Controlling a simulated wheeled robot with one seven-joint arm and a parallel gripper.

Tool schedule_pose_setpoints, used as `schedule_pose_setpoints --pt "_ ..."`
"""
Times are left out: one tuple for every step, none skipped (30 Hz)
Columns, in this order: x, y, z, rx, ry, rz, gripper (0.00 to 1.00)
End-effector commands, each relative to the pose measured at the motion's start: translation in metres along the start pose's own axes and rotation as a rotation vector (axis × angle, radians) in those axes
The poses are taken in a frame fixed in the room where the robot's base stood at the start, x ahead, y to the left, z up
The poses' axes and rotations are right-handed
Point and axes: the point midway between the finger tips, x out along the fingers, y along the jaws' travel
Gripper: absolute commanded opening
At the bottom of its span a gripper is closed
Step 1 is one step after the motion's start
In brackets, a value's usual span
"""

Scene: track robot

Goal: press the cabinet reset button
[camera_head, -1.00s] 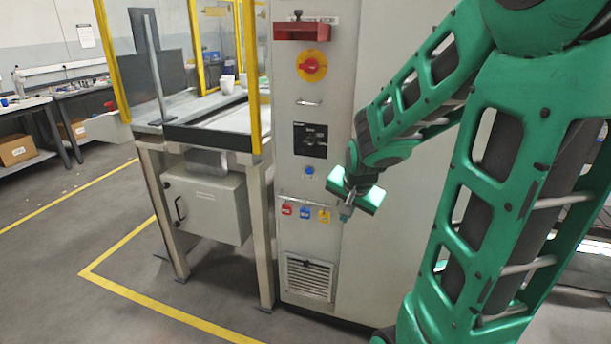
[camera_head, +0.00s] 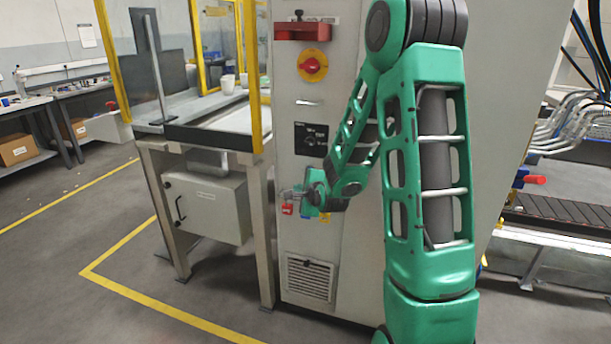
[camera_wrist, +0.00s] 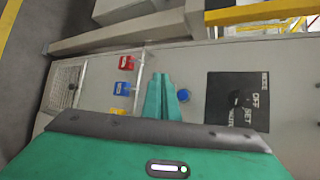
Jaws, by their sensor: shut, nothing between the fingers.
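The grey cabinet (camera_head: 350,40) faces me. In the wrist view a round blue button (camera_wrist: 183,95) shows on its front panel, between the rotary selector (camera_wrist: 240,100) and the hanging tags. It appears just right of my gripper's fingers, and its lettering cannot be read. In the head view my gripper and wrist hide the button. My gripper (camera_head: 288,194) is in front of the cabinet, above the vent; it also shows in the wrist view (camera_wrist: 159,80). Its fingers are together and empty. I cannot tell whether the fingertips touch the panel.
A red tag (camera_head: 287,209), a blue tag (camera_wrist: 122,88) and a yellow tag (camera_head: 325,217) hang from a rail close by the gripper. A red rotary switch (camera_head: 312,66) sits higher up. A yellow-framed workbench (camera_head: 210,138) stands left. The floor in front is clear.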

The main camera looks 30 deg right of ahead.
Motion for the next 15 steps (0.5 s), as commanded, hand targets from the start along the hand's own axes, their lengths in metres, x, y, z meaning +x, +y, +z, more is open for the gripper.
schedule_pose_setpoints --pt "0.000 0.000 0.000 0.000 0.000 0.000 0.00" --pt "0.000 0.000 0.000 -0.001 0.001 0.000 0.00" --pt "0.001 -0.001 -0.001 -0.001 0.001 0.000 0.00" --pt "0.002 -0.002 -0.002 0.000 0.001 -0.001 0.00" --pt "0.003 -0.002 -0.002 0.000 0.001 -0.001 0.00" --pt "0.004 -0.004 -0.004 0.001 0.002 -0.001 0.00" --pt "0.006 -0.005 -0.005 0.001 0.002 -0.001 0.00" --pt "0.008 -0.006 -0.007 0.000 0.003 -0.002 0.00" --pt "0.011 -0.009 -0.009 -0.001 0.004 -0.001 0.00" --pt "0.013 -0.010 -0.011 0.000 0.004 -0.001 0.00" --pt "0.015 -0.012 -0.013 0.000 0.003 -0.001 0.00" --pt "0.019 -0.014 -0.016 0.000 0.004 -0.001 0.00" --pt "0.022 -0.017 -0.018 -0.001 0.004 -0.001 0.00" --pt "0.024 -0.019 -0.020 -0.001 0.004 -0.002 0.00" --pt "0.028 -0.021 -0.022 0.000 0.003 -0.001 0.00"
